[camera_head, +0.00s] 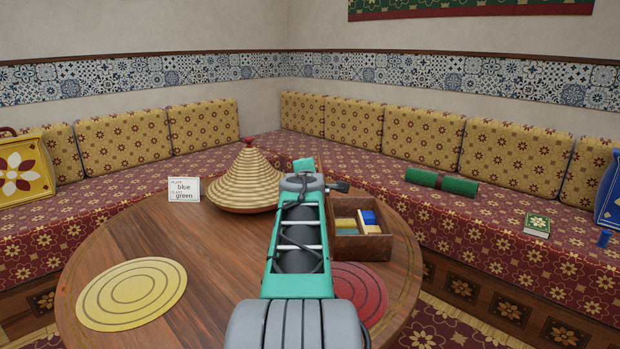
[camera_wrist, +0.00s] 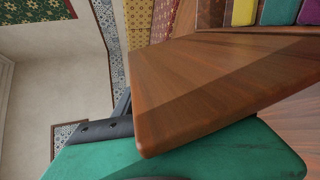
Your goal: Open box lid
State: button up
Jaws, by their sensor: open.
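The wooden box (camera_head: 362,246) stands on the round table, right of my arm. Its top is open on the visible side, and coloured blocks (camera_head: 369,218) show inside. My arm hides its left part. In the wrist view a brown wooden panel (camera_wrist: 215,85), seemingly the lid, lies tilted very close to the camera, with coloured blocks (camera_wrist: 240,12) beyond it. My gripper (camera_head: 304,164) is open at the far end of my arm, near the box's far left side. Its fingers are mostly hidden, and I cannot tell whether they touch the panel.
A yellow round mat (camera_head: 131,293) and a red one (camera_head: 358,290) lie on the table (camera_head: 205,262). Benches (camera_head: 440,222) surround its back.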

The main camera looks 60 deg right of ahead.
jog(key=shift+a, duration=0.1)
jog(key=p+v, duration=0.1)
jog(key=v, duration=0.6)
jog(key=shift+s+a+p, duration=0.2)
jog(key=shift+a+p, duration=0.1)
jog(key=shift+p, duration=0.05)
jog(key=shift+r, duration=0.1)
